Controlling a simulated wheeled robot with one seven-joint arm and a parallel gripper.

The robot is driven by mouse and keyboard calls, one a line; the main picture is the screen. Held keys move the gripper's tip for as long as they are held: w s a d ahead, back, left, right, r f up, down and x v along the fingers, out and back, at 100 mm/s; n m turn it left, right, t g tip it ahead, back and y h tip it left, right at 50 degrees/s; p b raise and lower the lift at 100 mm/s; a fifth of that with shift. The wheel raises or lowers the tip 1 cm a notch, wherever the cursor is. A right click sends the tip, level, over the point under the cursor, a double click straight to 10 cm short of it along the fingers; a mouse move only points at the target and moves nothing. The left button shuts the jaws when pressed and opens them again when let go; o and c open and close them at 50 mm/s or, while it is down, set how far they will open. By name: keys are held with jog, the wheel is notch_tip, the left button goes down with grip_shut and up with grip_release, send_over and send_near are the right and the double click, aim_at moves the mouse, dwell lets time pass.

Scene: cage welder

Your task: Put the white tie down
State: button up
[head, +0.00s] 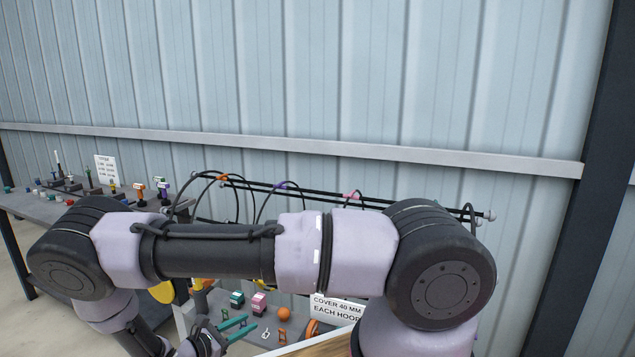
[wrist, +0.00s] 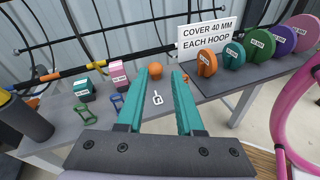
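The white tie (wrist: 157,98) is a small U-shaped piece with a short stem. In the wrist view it shows between the fingers and seems to lie on the grey table top (wrist: 70,140). In the head view the white tie (head: 265,334) lies just right of the fingertips. My gripper (wrist: 159,75) has two long teal fingers, spread apart with a clear gap and gripping nothing that I can see. In the head view my gripper (head: 250,322) is low over the table, partly hidden by my arm.
An orange ball (wrist: 156,70), a teal block (wrist: 84,90) and a pink block (wrist: 119,75) sit nearby. Green (wrist: 82,114) and blue (wrist: 117,102) ties lie at left. A sign (wrist: 203,40) and several coloured discs (wrist: 234,56) stand at right. Black hoops and rods rise behind.

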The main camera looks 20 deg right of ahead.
jog(key=d+r+m+g+y, duration=0.25)
jog(key=r+m, duration=0.25)
jog(key=r, duration=0.6)
jog(key=d+r+m+g+y, duration=0.25)
jog(key=r+m+y, duration=0.2)
jog(key=r, duration=0.55)
jog(key=d+r+m+g+y, duration=0.2)
jog(key=r+m+g, duration=0.3)
jog(key=r, duration=0.6)
jog(key=s+d+r+m+t+y, duration=0.3)
jog(key=s+r, duration=0.4)
jog(key=r, duration=0.4)
jog(key=s+d+r+m+t+y, duration=0.3)
jog(key=s+d+r+m+t, duration=0.2)
jog(key=s+r+m, duration=0.3)
notch_tip(320, 180, up, 3)
jog(key=shift+s+d+f+t+y, duration=0.2)
jog(key=shift+d+t+y, duration=0.2)
jog(key=shift+t, duration=0.4)
jog(key=shift+w+d, duration=0.1)
